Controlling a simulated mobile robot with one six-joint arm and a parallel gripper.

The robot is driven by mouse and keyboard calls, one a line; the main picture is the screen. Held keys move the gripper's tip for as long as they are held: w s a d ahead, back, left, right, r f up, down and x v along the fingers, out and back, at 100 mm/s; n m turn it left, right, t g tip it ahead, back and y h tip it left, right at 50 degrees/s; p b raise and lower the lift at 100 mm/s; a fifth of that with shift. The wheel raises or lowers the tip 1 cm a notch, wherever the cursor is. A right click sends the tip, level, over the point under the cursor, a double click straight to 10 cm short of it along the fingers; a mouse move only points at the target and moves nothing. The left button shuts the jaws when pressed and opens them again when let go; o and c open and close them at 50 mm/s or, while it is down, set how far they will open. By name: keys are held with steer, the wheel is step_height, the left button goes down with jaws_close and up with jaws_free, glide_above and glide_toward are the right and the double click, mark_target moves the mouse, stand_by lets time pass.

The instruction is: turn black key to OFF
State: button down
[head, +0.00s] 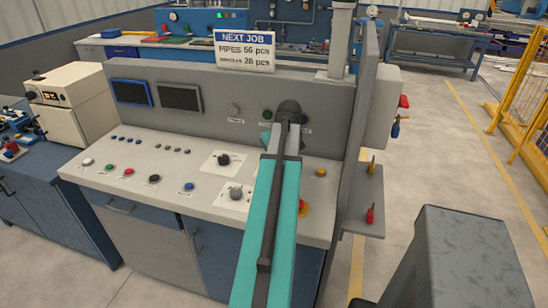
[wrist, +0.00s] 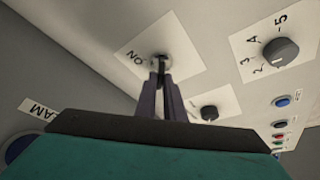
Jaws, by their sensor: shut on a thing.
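In the wrist view, the black key (wrist: 160,59) sits in a lock on a pale label plate (wrist: 182,38) marked ON at its left. The OFF mark is not visible. My gripper (wrist: 161,74) has its two dark fingers closed together at the key, shut on it. The fingers cover most of the key, so I cannot tell its exact angle. In the head view my teal arm stretches over the right part of the grey console (head: 130,170), hiding the key and the fingers.
A numbered black knob (wrist: 281,51) and a smaller black knob (wrist: 209,112) are near the key. Coloured buttons (wrist: 282,102) lie farther right. A NEXT JOB sign (head: 244,51) stands on the console. An upright grey panel (head: 361,130) edges its right side.

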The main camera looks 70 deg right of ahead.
steer(key=c, duration=1.9)
jaws_free()
steer(key=shift+o, duration=0.2)
steer(key=shift+r, duration=0.1)
steer(key=b+v, duration=0.2)
steer(key=v, duration=1.1)
steer(key=shift+r, duration=0.3)
steer(key=shift+s+a, duration=0.1)
